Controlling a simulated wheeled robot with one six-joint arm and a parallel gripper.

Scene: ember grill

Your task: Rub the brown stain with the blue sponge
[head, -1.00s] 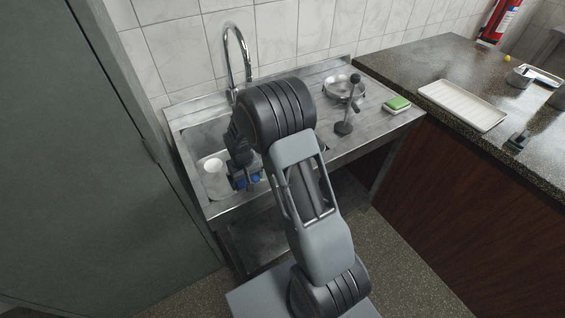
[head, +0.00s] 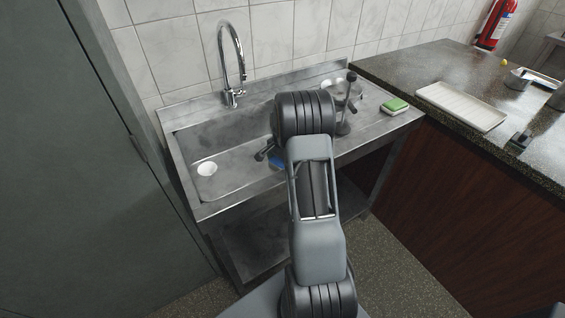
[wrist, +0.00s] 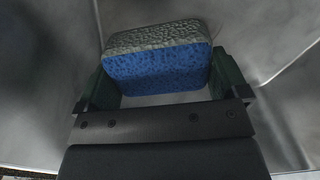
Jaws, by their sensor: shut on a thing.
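The blue sponge (wrist: 155,72), blue with a grey rough layer, is held between the two fingers of my gripper (wrist: 160,80) in the wrist view. Its blue side faces the camera. In the head view a small blue part of the sponge (head: 277,161) shows beside my gripper (head: 267,154), over the right part of the sink basin; my arm hides the rest. I cannot tell whether the sponge touches the metal. I see no brown stain in either view; the part of the sink behind my arm is hidden.
The steel sink (head: 187,150) has a tall tap (head: 241,62) at its back and a pale round drain (head: 207,168). A white tray (head: 462,107) lies on the dark counter.

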